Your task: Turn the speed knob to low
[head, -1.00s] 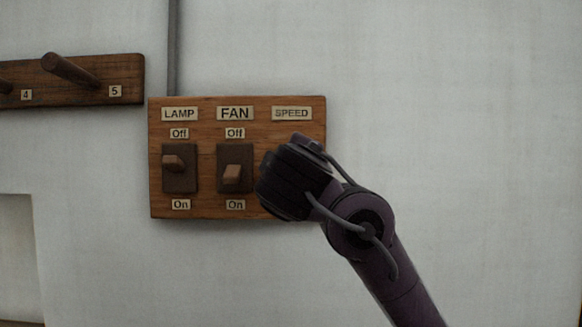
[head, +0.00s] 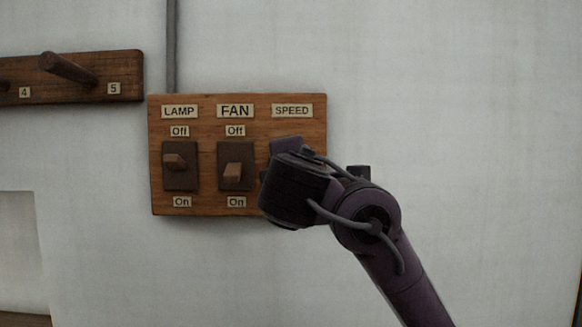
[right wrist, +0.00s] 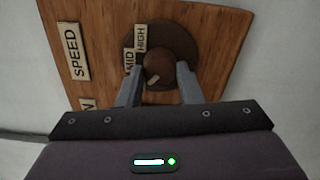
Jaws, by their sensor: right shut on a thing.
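The speed knob (right wrist: 158,66) is a round brown knob on a dark disc, with a pale pointer mark. In the right wrist view my right gripper (right wrist: 159,80) has a finger on each side of the knob and is shut on it. The pointer mark slants to the lower left there. The MID label (right wrist: 129,62) and HIGH label (right wrist: 140,38) show beside the disc; no low label is visible. In the head view my right wrist covers the knob below the SPEED label (head: 292,111) on the wooden panel (head: 205,207). My left gripper is out of view.
Left of the knob on the panel are the fan switch (head: 235,172) and the lamp switch (head: 175,162). A wooden peg rail (head: 122,72) is on the wall at upper left. The wall to the right is bare.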

